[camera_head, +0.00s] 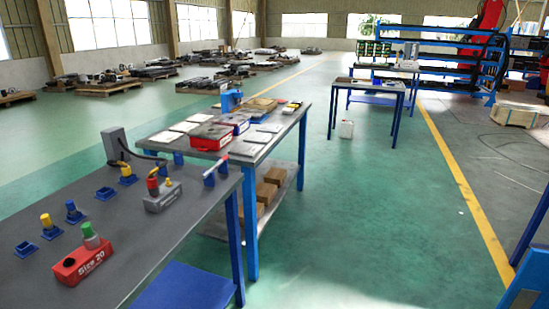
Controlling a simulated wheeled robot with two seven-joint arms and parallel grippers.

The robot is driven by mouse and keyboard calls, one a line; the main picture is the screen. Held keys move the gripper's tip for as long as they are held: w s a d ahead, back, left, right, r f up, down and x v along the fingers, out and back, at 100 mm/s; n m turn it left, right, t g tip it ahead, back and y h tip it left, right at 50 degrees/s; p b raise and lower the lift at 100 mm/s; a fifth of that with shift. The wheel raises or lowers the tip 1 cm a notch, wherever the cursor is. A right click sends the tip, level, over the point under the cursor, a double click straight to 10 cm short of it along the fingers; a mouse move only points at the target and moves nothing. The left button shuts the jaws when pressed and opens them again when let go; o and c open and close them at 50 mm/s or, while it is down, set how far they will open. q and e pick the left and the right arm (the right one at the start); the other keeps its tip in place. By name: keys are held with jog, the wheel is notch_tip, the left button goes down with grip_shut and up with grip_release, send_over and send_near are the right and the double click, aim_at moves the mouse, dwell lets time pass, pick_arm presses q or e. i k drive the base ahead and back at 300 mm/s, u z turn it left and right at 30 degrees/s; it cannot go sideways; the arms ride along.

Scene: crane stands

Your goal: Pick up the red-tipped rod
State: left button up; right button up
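A pale rod (215,169) with a small red end lies slanted at the far right edge of the grey near table (150,240). It seems to rest on blue supports, one at each end. A grey block (163,198) to its left holds a short red cylinder (152,187) and a small yellow-topped piece. Neither of my grippers shows in the head view.
A red block marked "Size 20" (84,262) with a green-topped plug stands at the table's front. Several blue holders, some with yellow or blue pieces, stand left. A second table (275,140) with trays adjoins behind. Green floor lies open to the right.

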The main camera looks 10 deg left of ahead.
aim_at(204, 176)
jog(key=z, duration=0.4)
jog(key=i, duration=0.85)
jog(key=u, duration=0.6)
jog(key=i, duration=0.7)
jog(key=u, duration=0.8)
